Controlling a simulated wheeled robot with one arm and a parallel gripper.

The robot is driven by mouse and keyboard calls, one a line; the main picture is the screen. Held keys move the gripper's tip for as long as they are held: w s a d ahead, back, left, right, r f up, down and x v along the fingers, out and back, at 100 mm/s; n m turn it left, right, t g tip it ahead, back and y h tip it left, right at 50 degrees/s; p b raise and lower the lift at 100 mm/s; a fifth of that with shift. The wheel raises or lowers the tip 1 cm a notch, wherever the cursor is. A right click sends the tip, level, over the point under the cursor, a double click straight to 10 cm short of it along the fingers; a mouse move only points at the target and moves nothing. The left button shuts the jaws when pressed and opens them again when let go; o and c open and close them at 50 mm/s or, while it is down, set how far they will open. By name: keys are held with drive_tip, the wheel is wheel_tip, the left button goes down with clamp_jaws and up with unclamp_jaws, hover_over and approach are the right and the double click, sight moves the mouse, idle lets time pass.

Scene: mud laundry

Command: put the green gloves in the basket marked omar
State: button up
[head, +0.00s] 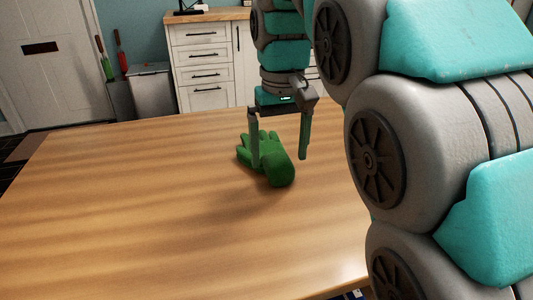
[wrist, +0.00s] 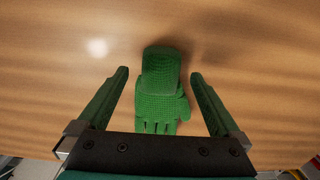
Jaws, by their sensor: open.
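The green gloves (head: 277,165) lie on the wooden table as one bundle, fingers pointing to the back left and the rounded cuff end toward the front. In the wrist view the gloves (wrist: 162,85) lie between my two fingers, with clear gaps on both sides. My gripper (head: 279,160) is open and points down over the gloves; its left finger stands in front of part of them. It also shows in the wrist view (wrist: 160,75). The gripper is not closed on anything. No basket marked omar is in view.
The wooden table top (head: 130,210) is otherwise bare, with free room left and in front of the gloves. Behind it stand white drawers (head: 205,75), a grey bin (head: 151,92) and a white door (head: 50,60). My arm hides the right side.

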drive_tip(key=shift+w+a+f, duration=0.1)
drive_tip(key=shift+w+f, duration=0.05)
drive_tip(key=shift+f, duration=0.8)
drive_tip(key=shift+w+f, duration=0.1)
drive_tip(key=shift+f, duration=0.85)
drive_tip(key=shift+c, duration=0.2)
drive_tip(key=c, duration=1.5)
